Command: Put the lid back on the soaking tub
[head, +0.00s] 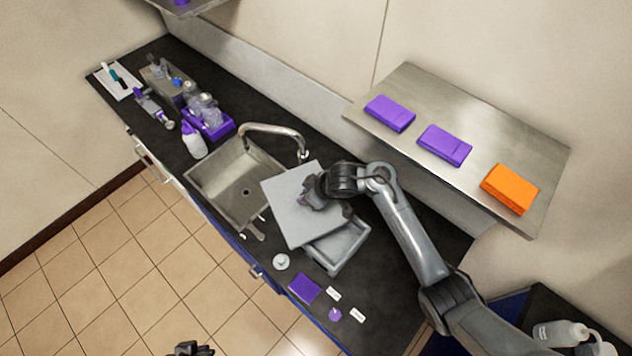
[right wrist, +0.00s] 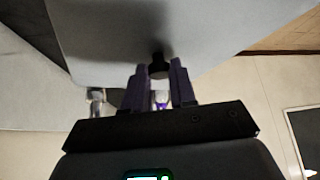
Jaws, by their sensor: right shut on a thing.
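The grey square lid (head: 290,215) is held tilted above the counter, partly over the sink's right side and partly over the soaking tub. My right gripper (head: 314,194) is shut on the lid's dark knob, which shows between the fingers in the right wrist view (right wrist: 159,66). The grey soaking tub (head: 350,254) stands on the counter right of the sink. Its near right part shows past the lid and the rest is hidden under it. My left gripper (head: 190,348) is at the bottom edge, over the floor and away from the counter; its fingers are not clear.
A steel sink (head: 225,188) with a curved faucet (head: 283,131) lies left of the lid. A purple pad (head: 304,288), a small white round item (head: 281,262) and white labels lie in front of the tub. A steel shelf (head: 415,106) with purple and orange packs hangs behind. Bottles crowd the counter's far left.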

